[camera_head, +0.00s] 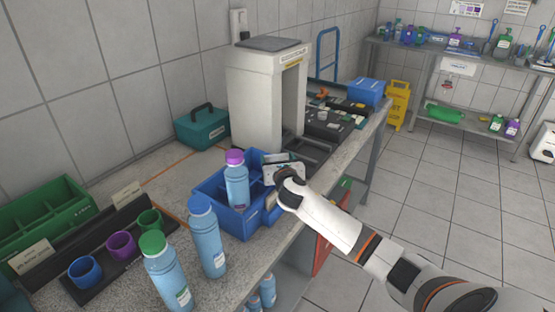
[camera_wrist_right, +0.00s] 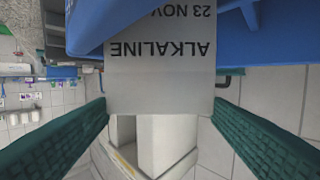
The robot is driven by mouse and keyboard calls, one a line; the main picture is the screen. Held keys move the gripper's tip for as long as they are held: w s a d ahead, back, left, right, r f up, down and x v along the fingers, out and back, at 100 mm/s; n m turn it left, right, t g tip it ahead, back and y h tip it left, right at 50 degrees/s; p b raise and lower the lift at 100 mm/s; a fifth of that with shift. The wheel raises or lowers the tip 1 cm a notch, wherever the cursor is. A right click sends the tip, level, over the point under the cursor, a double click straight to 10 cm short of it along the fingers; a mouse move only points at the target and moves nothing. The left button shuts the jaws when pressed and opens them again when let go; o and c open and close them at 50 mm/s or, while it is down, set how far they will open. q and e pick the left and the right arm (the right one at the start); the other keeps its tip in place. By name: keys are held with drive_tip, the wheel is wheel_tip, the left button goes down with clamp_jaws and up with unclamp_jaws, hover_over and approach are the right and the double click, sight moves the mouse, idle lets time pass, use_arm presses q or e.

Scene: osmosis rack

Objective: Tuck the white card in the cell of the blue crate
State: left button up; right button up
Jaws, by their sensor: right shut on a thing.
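The white card (camera_wrist_right: 160,75) shows in the right wrist view, with "ALKALINE" and "23 NOV" upside down on it. My right gripper (camera_head: 283,182) is at the right side of the blue crate (camera_head: 238,221). In the wrist view its green fingers are shut on the card's two side edges. Blue crate walls (camera_wrist_right: 268,38) show behind and beside the card's upper part; I cannot tell how deep the card is in a cell. A blue bottle with a purple cap (camera_head: 236,186) stands in the crate. My left gripper is not in view.
Two blue bottles, one blue-capped (camera_head: 206,240) and one green-capped (camera_head: 166,275), stand in front of the crate. A black rack (camera_head: 110,250) holds coloured cups. A white scanner arch (camera_head: 255,100) stands behind the crate. The bench's front edge runs close below my right arm.

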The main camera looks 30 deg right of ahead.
drive_tip(key=shift+f, duration=0.35)
drive_tip(key=o, duration=1.3)
drive_tip(key=shift+r, duration=0.1)
drive_tip(key=shift+r+p, duration=3.5)
drive_tip(key=shift+p, duration=0.35)
drive_tip(key=shift+f, duration=0.1)
